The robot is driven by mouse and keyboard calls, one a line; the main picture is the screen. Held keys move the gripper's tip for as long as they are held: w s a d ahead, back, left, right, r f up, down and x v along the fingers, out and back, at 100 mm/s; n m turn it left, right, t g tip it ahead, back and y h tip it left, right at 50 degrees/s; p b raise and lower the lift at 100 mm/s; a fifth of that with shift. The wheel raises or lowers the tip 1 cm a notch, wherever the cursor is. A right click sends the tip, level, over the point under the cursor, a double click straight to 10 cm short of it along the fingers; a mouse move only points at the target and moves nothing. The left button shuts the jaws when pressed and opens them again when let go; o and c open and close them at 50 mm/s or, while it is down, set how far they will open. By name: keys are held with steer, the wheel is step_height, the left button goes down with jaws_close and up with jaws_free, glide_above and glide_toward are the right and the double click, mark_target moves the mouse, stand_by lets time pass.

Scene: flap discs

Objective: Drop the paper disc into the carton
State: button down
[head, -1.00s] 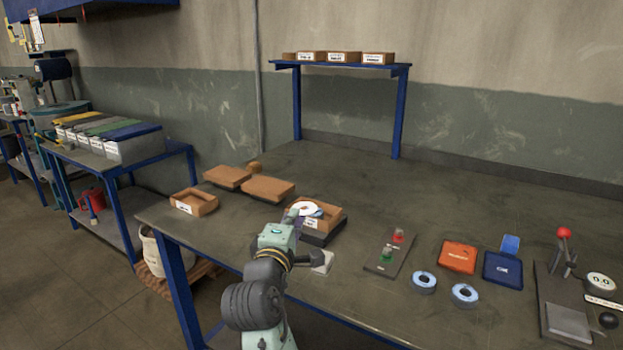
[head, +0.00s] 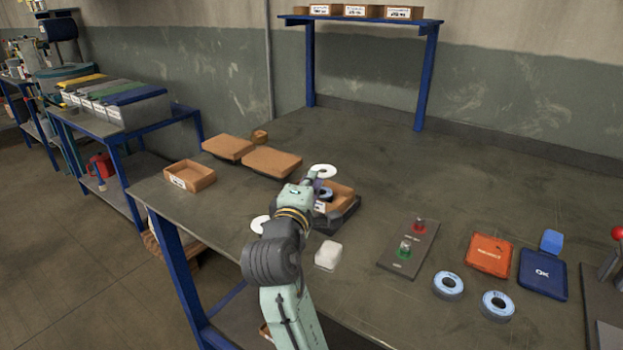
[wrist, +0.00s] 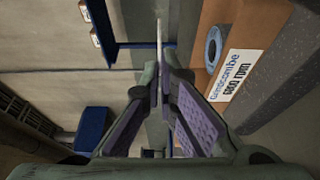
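My gripper (head: 316,179) is shut on the rim of a thin white paper disc (head: 322,170). In the wrist view the disc (wrist: 159,55) shows edge-on between the fingertips (wrist: 160,85); in the head view it lies about flat, pointing away from me. The open brown carton (head: 345,207) stands on a dark base, with a blue-grey disc (head: 326,194) inside. In the wrist view the carton's labelled wall (wrist: 236,72) is to the right of the fingers, apart from them. The held disc is above the carton's back left part in the head view; my arm hides the carton's left side.
Another white disc (head: 260,224) is left of my arm. An empty labelled carton (head: 190,175) and closed brown boxes (head: 271,161) stand at the left. A white block (head: 328,255) and a button panel (head: 409,247) are nearer on the bench.

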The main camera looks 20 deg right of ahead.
steer(key=shift+f+b, duration=0.6)
steer(key=shift+f, duration=0.55)
steer(key=shift+f, duration=0.15)
steer(key=shift+f+b, duration=0.25)
steer(key=shift+b, duration=0.05)
steer(key=c, duration=1.8)
jaws_free()
steer(key=shift+a, duration=0.1)
steer(key=shift+o, duration=0.4)
steer(key=shift+f, duration=0.1)
step_height(320, 180, up, 7)
steer(key=p, duration=0.6)
